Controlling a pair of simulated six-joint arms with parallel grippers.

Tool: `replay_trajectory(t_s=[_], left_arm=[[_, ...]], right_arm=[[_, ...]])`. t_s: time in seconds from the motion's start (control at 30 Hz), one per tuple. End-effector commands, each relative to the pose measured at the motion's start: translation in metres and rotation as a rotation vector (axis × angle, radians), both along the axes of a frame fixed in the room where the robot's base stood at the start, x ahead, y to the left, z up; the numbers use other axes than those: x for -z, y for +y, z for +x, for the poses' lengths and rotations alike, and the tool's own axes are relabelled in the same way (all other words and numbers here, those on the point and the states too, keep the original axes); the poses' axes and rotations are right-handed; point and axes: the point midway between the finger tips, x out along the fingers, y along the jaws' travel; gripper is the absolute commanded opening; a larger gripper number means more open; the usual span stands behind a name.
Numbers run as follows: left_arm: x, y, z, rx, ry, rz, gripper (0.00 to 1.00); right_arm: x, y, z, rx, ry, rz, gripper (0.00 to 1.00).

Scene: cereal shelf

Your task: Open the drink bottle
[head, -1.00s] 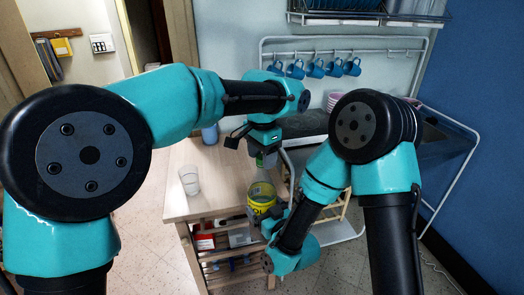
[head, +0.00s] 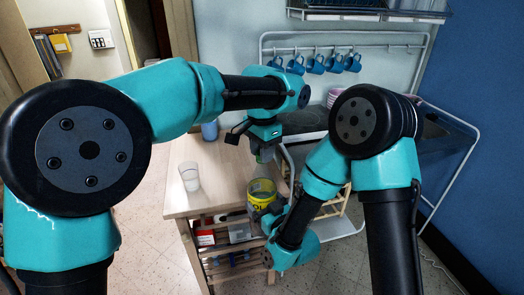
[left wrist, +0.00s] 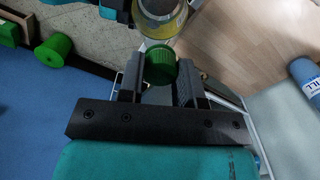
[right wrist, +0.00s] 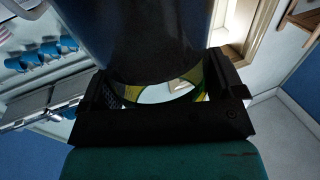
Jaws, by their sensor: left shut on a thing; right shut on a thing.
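The drink bottle is clear with a yellow label (head: 262,193) and stands out in front of the table's right side. My left gripper (head: 264,150) reaches down above it. In the left wrist view the left gripper (left wrist: 160,75) is shut on the green cap (left wrist: 161,64), with the bottle (left wrist: 160,14) beyond it; I cannot tell whether cap and neck still touch. My right gripper (head: 268,215) is shut on the bottle's body from below right. In the right wrist view the bottle (right wrist: 150,35) fills the top, between the fingers of the right gripper (right wrist: 160,88).
A clear cup (head: 189,177) stands on the wooden table (head: 185,205), left of the bottle. A blue bottle (head: 210,131) stands farther back. Blue mugs (head: 315,64) hang from a rail behind. Items sit on the shelf below the tabletop.

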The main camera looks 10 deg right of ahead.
Motion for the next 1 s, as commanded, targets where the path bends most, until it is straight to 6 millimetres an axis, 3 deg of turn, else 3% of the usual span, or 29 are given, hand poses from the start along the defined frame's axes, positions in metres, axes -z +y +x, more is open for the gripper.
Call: replay_trajectory(t_s=[1.0], left_arm=[[-0.0089, -0.0003, 0.0002, 0.000, 0.000, -0.001, 0.04]], right_arm=[[-0.0009, 0.0000, 0.0003, 0.000, -0.003, 0.001, 0.22]])
